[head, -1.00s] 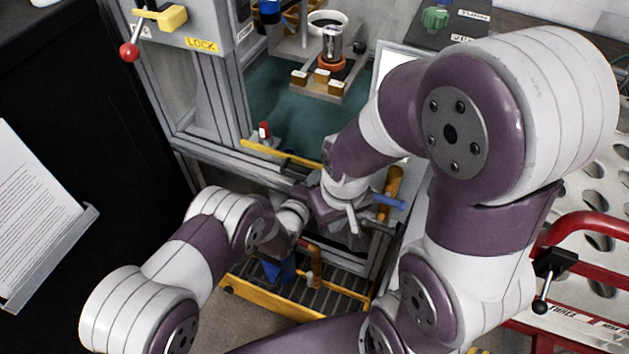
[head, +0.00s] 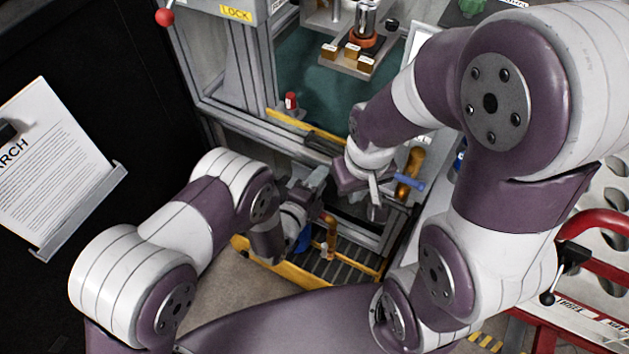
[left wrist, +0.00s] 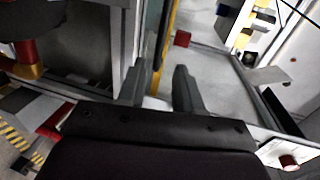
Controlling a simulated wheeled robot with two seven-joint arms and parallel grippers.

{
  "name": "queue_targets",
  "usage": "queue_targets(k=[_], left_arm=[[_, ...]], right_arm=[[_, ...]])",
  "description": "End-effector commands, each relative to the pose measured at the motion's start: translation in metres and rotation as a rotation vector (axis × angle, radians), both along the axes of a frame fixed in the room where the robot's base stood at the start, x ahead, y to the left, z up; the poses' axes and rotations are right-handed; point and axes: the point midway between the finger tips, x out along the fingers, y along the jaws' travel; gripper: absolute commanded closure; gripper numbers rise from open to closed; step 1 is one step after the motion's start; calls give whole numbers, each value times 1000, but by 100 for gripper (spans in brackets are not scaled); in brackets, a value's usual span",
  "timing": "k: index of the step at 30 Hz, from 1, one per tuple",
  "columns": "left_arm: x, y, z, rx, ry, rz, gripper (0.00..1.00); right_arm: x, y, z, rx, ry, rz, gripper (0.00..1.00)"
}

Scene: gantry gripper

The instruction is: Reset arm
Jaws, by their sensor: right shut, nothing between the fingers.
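My left gripper (head: 314,180) is at the front of the metal frame, its dark fingers raised. In the left wrist view its two fingers (left wrist: 160,90) stand apart with nothing between them. My right gripper (head: 374,194) is just right of it and slightly lower, shut and empty, with a pale finger pointing down. It is near a blue bar (head: 408,183) and an orange cylinder (head: 411,165); I cannot tell whether it touches them. A red-ball lever (head: 165,17) is beside the LOCK label (head: 236,13) at the top left.
A yellow bar (head: 305,125) and a red-topped piece (head: 291,99) edge the green work surface (head: 310,75). Small labelled blocks (head: 349,52) stand behind. A slatted tray (head: 350,268) is below the grippers. A red rail (head: 590,222) is at the right, a paper stand (head: 50,165) at the left.

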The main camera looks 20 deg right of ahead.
Motion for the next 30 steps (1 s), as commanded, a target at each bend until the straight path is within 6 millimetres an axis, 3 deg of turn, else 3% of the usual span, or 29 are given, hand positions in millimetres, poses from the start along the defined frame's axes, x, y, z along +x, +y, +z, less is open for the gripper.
queue_targets(k=[6, 23, 26, 28, 30], left_arm=[[-17, 18, 5, 0, 0, 0, 65], [-18, 18, 5, -12, 12, 5, 65], [-22, 22, -15, -39, 183, 43, 65], [-39, 40, -51, -11, 430, 121, 65], [-57, 63, -73, 16, 732, 279, 65]], right_arm=[[0, 0, 4, 0, 0, 0, 100], [0, 0, 4, 0, 0, 0, 100], [0, 0, 3, 0, 0, 0, 100], [0, 0, 4, 0, 0, 0, 100], [0, 0, 4, 0, 0, 0, 100]])
